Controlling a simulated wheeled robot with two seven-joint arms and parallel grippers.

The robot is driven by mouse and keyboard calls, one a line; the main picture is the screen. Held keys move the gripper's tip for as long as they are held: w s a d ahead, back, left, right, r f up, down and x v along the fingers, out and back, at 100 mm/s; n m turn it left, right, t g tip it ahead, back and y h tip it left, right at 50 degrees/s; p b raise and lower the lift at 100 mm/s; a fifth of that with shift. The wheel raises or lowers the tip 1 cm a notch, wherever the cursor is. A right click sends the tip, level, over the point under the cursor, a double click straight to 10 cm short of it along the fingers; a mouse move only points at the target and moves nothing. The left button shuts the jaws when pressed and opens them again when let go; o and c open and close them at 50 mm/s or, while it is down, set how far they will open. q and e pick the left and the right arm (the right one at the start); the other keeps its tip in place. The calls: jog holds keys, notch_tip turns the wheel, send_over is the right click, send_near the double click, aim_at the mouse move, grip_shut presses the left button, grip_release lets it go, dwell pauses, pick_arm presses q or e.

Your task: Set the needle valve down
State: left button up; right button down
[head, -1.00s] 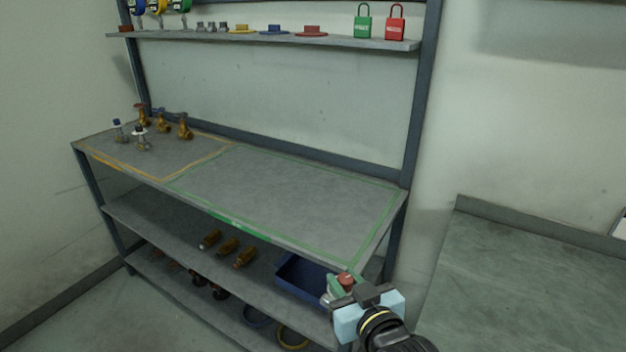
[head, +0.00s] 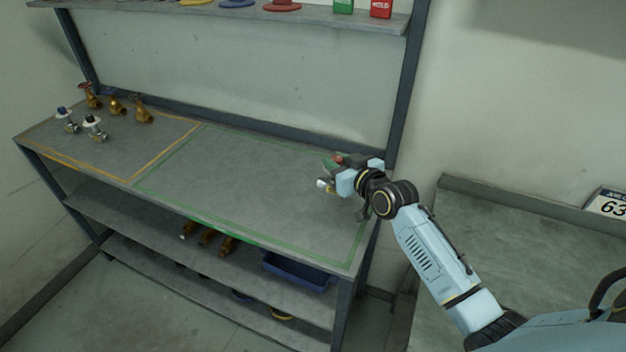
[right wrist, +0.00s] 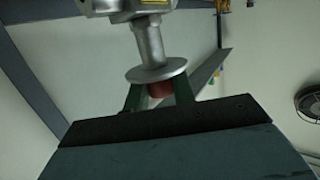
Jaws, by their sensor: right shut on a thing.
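The needle valve (right wrist: 150,45) fills the top of the right wrist view, with a silver body, a stem with a round flange, and a red part (right wrist: 160,89) between the fingers. My right gripper (right wrist: 159,93) is shut on that red part with its green fingers. In the head view my right gripper (head: 335,166) holds the valve at the right part of the green-outlined area (head: 245,190) of the bench top. The valve's silver end (head: 323,184) points left there. I cannot tell whether it touches the bench. My left gripper is not in view.
Several brass and silver valves (head: 117,105) stand in the orange-outlined area at the left. The green-outlined area is otherwise bare. A blue bin (head: 297,272) and brass parts sit on the lower shelf. A rear bench frame (head: 250,123) and right post border the top.

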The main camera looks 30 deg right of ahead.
notch_tip(320, 180, down, 4)
jog(key=shift+f, duration=0.1)
jog(key=shift+f+b, duration=0.55)
jog(key=shift+f, duration=1.4)
jog(key=shift+f, duration=0.2)
jog(key=c, duration=1.2)
grip_release()
jog(key=shift+o, duration=0.2)
jog(key=shift+r, duration=0.1)
jog(key=shift+s, duration=0.25)
jog(key=v, duration=1.1)
jog(key=shift+s+r+p, duration=0.25)
jog(key=shift+p, duration=0.1)
